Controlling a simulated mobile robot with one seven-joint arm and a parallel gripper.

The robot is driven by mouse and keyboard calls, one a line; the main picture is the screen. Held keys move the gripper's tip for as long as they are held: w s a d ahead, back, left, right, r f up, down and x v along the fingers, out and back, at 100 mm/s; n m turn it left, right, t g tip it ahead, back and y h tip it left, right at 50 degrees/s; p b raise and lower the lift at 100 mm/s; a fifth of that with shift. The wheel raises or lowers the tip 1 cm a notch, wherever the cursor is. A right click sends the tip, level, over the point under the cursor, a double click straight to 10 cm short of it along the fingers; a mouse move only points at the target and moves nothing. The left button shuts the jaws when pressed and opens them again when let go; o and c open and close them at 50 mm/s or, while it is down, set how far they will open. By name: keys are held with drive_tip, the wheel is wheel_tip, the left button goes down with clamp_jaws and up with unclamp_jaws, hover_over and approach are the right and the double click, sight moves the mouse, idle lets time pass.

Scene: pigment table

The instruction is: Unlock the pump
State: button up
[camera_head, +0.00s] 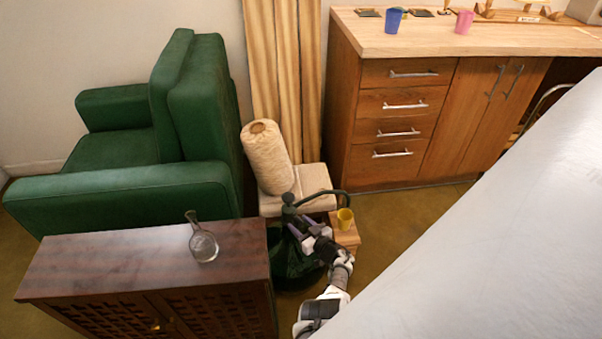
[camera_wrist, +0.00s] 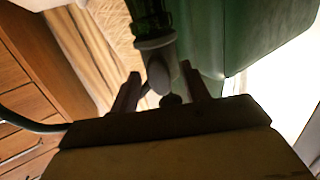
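The pump (camera_head: 289,205) is dark, with a thin curved spout reaching right over a yellow cup (camera_head: 345,219). It stands at a dark green rounded container (camera_head: 288,262), partly hidden by my arm. My gripper (camera_head: 296,224) is at the pump's upper part. In the wrist view the pump's grey collar and dark green neck (camera_wrist: 155,46) show just beyond and between my two fingertips (camera_wrist: 160,75). The fingers are apart, with gaps on both sides of the collar. I cannot tell whether either finger touches it. A small dark knob (camera_wrist: 172,100) lies between the fingers.
The yellow cup stands on a small wooden stool (camera_head: 347,239). A dark wooden cabinet (camera_head: 110,262) with a glass flask (camera_head: 203,243) is at left. A green armchair (camera_head: 150,185), a beige scratching post (camera_head: 267,160) and a drawer cabinet (camera_head: 395,105) stand behind.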

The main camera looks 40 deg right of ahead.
drive_tip(key=s+r+p, duration=0.1)
drive_tip(key=s+p, duration=0.5)
drive_tip(key=s, duration=0.7)
drive_tip(key=shift+s+a+r, duration=0.15)
drive_tip(key=shift+s+r, duration=0.2)
drive_tip(key=shift+r, duration=0.05)
